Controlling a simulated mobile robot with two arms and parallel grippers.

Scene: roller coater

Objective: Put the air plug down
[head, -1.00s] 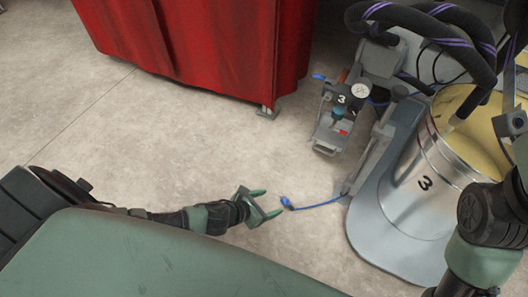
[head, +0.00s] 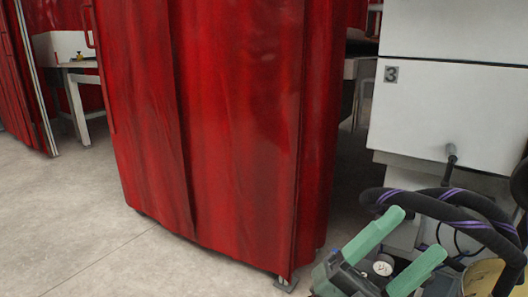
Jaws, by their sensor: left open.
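My left gripper (head: 419,231) is raised close to the camera at the lower right of the head view. Its two green fingers are spread apart with nothing between them. The air plug and its blue hose do not show in this view. My right gripper does not show either.
A large red curtain (head: 215,125) fills the middle. A white cabinet (head: 455,100) marked 3 stands at the right. Thick black hoses (head: 440,205) with purple stripes and a pressure gauge (head: 383,268) are behind my left gripper. Clear concrete floor (head: 70,215) lies at the left.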

